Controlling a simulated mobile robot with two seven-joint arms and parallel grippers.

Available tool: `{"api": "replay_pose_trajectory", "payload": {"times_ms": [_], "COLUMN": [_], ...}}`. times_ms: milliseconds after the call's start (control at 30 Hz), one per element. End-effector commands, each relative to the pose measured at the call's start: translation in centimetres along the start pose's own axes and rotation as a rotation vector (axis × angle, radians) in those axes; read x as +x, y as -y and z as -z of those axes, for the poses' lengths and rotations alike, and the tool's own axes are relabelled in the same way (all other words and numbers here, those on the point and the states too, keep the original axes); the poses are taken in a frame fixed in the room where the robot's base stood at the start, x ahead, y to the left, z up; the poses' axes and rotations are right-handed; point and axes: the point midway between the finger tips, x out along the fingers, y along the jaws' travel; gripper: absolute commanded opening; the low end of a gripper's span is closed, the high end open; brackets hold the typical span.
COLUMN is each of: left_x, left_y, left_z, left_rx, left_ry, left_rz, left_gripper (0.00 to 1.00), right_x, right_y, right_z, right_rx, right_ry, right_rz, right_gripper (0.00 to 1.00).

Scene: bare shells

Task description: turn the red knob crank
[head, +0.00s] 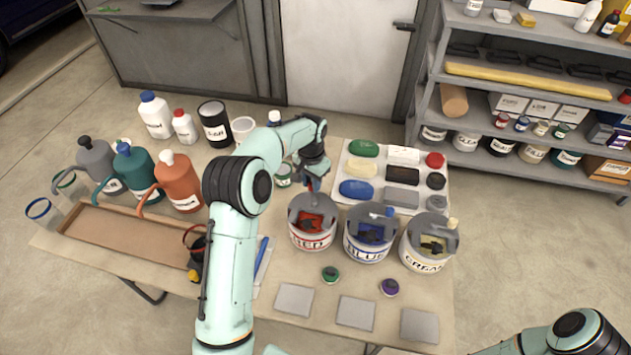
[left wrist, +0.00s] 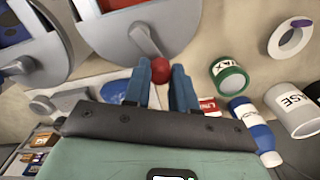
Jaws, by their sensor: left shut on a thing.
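The red knob (left wrist: 160,70) sits on a short crank arm on the grey lid of the red bucket (head: 313,239). My left gripper (left wrist: 157,78) has its blue fingers on either side of the knob and is shut on it. In the head view my left gripper (head: 314,179) reaches down just behind the red bucket, and the knob is mostly hidden there. The bucket's lid has an open sector with red inside, and the lid (left wrist: 145,35) fills the top of the left wrist view. My right arm enters at the lower right; its gripper is out of view.
The blue bucket (head: 369,240) and the cream bucket (head: 424,255) stand close to the right, each with a lid and crank. A small green-rimmed can (head: 283,181) stands beside my gripper. A white board (head: 347,189) with several coloured blocks lies behind.

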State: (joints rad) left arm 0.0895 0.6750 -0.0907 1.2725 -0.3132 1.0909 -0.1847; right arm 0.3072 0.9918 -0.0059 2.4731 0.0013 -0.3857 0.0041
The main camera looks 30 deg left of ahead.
Motion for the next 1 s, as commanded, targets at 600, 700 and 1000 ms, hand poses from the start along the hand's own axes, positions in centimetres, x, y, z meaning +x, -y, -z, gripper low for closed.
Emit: {"api": "replay_pose_trajectory", "payload": {"times_ms": [600, 700, 1000], "left_x": [-0.1, -0.09, -0.09], "left_y": [0.7, 0.73, 0.74], "left_z": [-0.83, -0.86, -0.87], "left_rx": [-0.272, -0.279, -0.279], "left_ry": [-0.004, -0.004, -0.003], "left_rz": [0.0, 0.0, 0.001], "left_gripper": [0.0, 0.0, 0.0], "right_x": [0.02, 0.02, 0.02], "right_y": [-0.01, -0.02, -0.01], "right_z": [-0.03, -0.03, -0.03], "right_rx": [0.0, 0.0, 0.0], "right_ry": [0.0, 0.0, 0.0], "right_rz": [0.0, 0.0, 0.0], "right_gripper": [0.43, 0.43, 0.43]}}
